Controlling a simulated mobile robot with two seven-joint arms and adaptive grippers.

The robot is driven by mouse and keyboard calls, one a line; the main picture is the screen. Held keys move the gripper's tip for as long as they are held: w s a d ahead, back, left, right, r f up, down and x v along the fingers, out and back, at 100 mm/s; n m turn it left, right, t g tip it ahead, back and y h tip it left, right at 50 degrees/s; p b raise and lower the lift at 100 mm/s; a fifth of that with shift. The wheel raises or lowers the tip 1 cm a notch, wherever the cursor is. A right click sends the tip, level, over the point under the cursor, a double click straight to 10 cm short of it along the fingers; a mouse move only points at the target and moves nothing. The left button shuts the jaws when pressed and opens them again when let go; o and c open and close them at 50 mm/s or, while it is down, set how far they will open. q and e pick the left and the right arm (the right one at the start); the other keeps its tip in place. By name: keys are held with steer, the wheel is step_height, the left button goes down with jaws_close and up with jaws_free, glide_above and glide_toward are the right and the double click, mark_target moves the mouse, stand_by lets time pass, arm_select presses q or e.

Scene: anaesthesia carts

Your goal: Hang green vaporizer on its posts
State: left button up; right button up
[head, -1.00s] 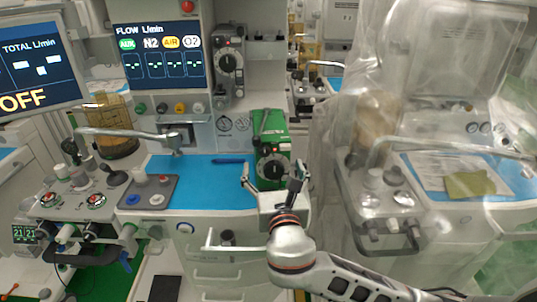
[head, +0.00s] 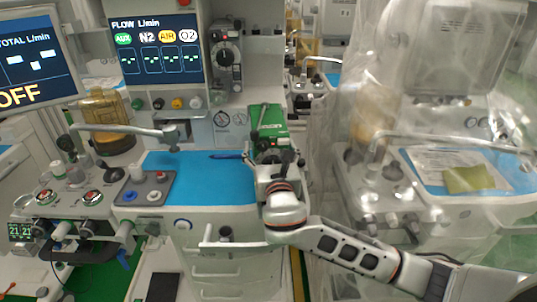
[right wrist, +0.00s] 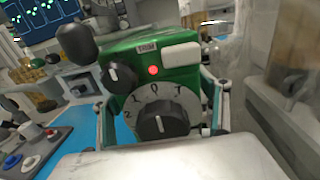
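The green vaporizer (head: 270,122) stands upright at the right end of the blue work surface on the anaesthesia machine. In the right wrist view its green body (right wrist: 185,83), grey dial and red dot face the camera. My right gripper (head: 275,160) reaches its front, with one finger along each side. In the right wrist view the fingers (right wrist: 163,115) are spread around the body; firm contact is not clear. A back bar (head: 265,30) shows above and behind the vaporizer, right of a mounted grey vaporizer; its posts are too small to make out. My left gripper is not in view.
The grey vaporizer (head: 226,62) hangs beside the flow screen (head: 155,50). A grey tray with knobs (head: 146,188) is further left. A plastic-covered cart (head: 430,130) stands close on the right.

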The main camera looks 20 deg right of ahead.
steer(key=c, duration=1.2)
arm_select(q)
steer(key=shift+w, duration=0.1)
arm_select(e)
steer(key=shift+r, duration=0.2)
steer(key=c, duration=0.5)
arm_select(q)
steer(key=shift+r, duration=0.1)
arm_select(e)
steer(key=shift+o, duration=0.2)
steer(key=shift+r, duration=0.1)
